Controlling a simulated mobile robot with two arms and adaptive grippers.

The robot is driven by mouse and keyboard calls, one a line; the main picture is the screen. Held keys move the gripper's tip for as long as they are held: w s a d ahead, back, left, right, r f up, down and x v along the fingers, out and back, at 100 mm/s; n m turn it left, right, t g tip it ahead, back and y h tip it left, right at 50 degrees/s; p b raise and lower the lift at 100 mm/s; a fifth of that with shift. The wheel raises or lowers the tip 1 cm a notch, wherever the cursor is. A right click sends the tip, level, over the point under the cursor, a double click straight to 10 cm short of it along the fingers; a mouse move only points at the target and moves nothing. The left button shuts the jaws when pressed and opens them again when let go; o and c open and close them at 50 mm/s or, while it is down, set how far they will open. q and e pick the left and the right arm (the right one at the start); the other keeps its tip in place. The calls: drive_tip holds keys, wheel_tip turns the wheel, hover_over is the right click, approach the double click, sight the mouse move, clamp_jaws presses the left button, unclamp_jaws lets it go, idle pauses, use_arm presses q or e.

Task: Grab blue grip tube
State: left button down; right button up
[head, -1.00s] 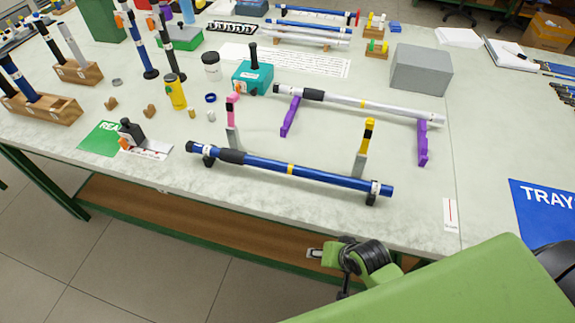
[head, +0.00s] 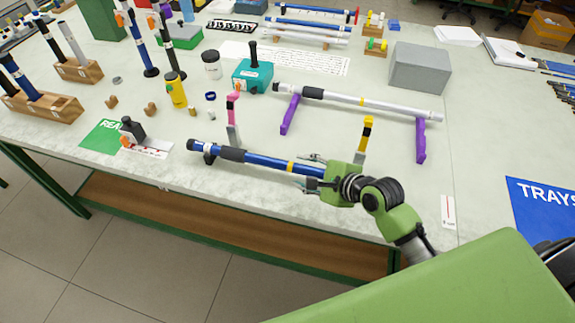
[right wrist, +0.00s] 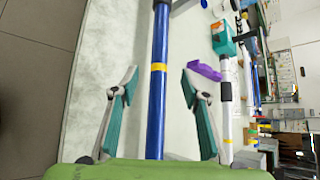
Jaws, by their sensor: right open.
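The blue grip tube (head: 262,158) lies near the table's front edge, raised on small supports. It has a black grip toward its left end and a yellow band. My right gripper (head: 306,171) is over the tube's right part and hides its right end in the head view. In the right wrist view the blue tube (right wrist: 160,50) runs between the two spread fingers of my right gripper (right wrist: 159,85), with the yellow band just ahead between them. Gaps show on both sides of the tube. My left gripper is not in view.
A pink-topped upright (head: 232,115) and a yellow-topped upright (head: 364,140) stand just behind the tube. A silver tube (head: 370,103) rests on purple stands (head: 421,140) farther back. A grey box (head: 420,68) and teal block (head: 252,76) stand behind.

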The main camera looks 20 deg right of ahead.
sight(285, 166)
drive_tip(key=x, duration=0.9)
drive_tip(key=shift+w+a+p, duration=0.15)
drive_tip(key=shift+p, duration=0.25)
clamp_jaws()
